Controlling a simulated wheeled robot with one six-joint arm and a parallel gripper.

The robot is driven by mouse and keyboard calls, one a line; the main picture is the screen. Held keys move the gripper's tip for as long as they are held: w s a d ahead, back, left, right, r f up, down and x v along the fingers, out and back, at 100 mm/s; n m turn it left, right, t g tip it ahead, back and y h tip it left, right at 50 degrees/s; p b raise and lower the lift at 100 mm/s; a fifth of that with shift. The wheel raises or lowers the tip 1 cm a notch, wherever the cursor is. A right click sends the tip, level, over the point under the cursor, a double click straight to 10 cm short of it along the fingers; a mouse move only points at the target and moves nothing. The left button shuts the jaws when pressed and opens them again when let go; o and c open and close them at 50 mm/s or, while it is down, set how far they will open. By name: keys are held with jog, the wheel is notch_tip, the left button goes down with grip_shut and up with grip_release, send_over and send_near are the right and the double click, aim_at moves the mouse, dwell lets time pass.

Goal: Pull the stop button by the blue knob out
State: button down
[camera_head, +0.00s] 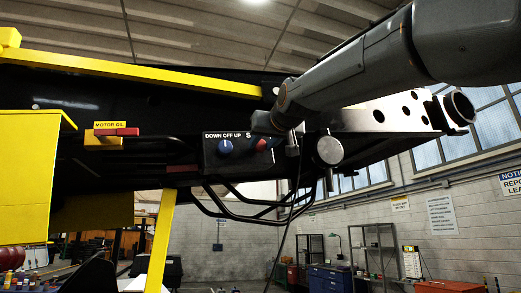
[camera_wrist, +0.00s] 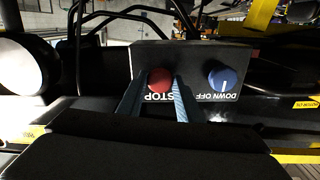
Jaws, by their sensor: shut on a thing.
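The red stop button (camera_wrist: 159,79) sits on the face of a dark control box (camera_wrist: 150,54), above the STOP label in the wrist view. My gripper (camera_wrist: 160,84) has one finger on each side of the button and is shut on it. The blue knob (camera_wrist: 222,78) is to the right of the button there, beside the DOWN OFF label. In the head view the blue knob (camera_head: 225,147) is left of the red button (camera_head: 262,144), which my arm partly covers. How far the button stands out cannot be told.
Bent black bars (camera_head: 240,213) hang below the control box. A yellow rail (camera_head: 130,70) runs above. Shelves and cabinets stand far behind.

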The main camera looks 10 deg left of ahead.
jog(key=c, duration=1.6)
grip_release()
jog(key=shift+s, duration=0.1)
jog(key=o, duration=0.3)
jog(key=shift+s, duration=0.15)
jog(key=shift+o, duration=0.2)
jog(key=shift+d, duration=0.15)
jog(key=b+v, duration=0.3)
jog(key=v, duration=0.4)
jog(key=shift+s+b, duration=0.3)
jog(key=shift+b, duration=0.05)
jog(key=shift+d, duration=0.1)
